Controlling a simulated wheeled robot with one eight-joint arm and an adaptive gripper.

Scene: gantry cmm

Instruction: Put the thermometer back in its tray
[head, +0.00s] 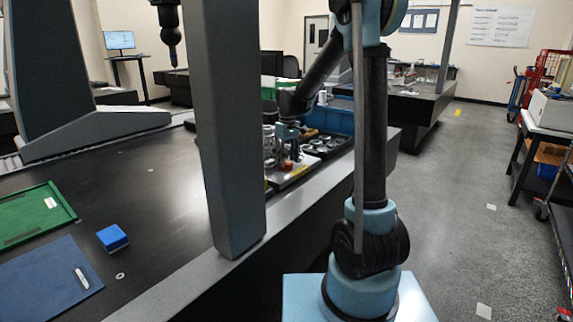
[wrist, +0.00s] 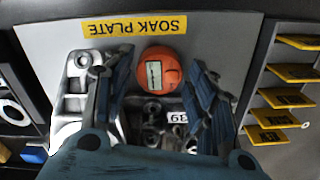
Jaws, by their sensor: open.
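An orange round thing with a pale rectangular face (wrist: 158,70), which looks like the thermometer, sits on the light plate labelled SOAK PLATE (wrist: 215,50) in the wrist view. It also shows as a small orange spot in the head view (head: 287,164). My gripper (wrist: 157,76) is open, with one finger on each side of the orange thing. I cannot tell whether either finger touches it. I cannot tell which tray belongs to the thermometer.
Metal blocks and parts (wrist: 165,125) crowd the plate around the gripper. A rack with yellow labels (wrist: 275,137) stands at the right. A green tray (head: 32,217), a blue mat (head: 40,280) and a blue block (head: 112,237) lie left of the grey column (head: 228,130).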

